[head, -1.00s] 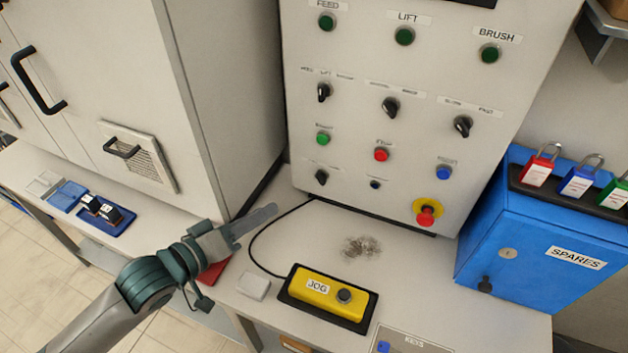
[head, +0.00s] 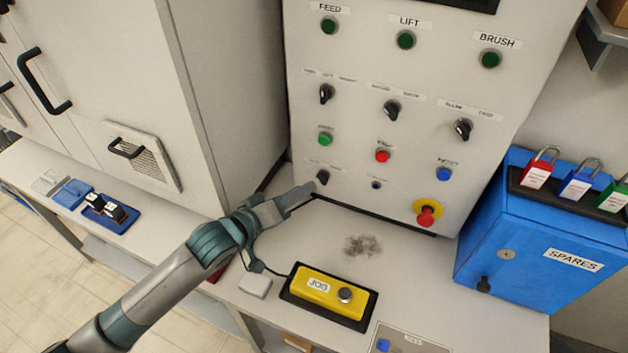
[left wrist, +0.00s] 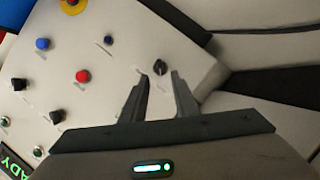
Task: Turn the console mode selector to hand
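The console (head: 350,140) has several black selector knobs. The lower-left selector knob (head: 322,177) sits near the panel's bottom edge; its label is too small to read. It also shows in the left wrist view (left wrist: 159,67), just beyond and between the fingertips. My left gripper (head: 311,187) is at this knob's lower left, pointing at it. In the left wrist view its fingers (left wrist: 160,76) are apart, with nothing between them that I can see being held. Contact with the knob cannot be told. My right gripper is in neither view.
A small dark knob (head: 376,184) and a red emergency button (head: 426,215) are to the right on the panel. A yellow jog box (head: 328,292) lies on the bench below. A tall cabinet (head: 225,110) stands close on the left. A blue spares box (head: 530,240) stands right.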

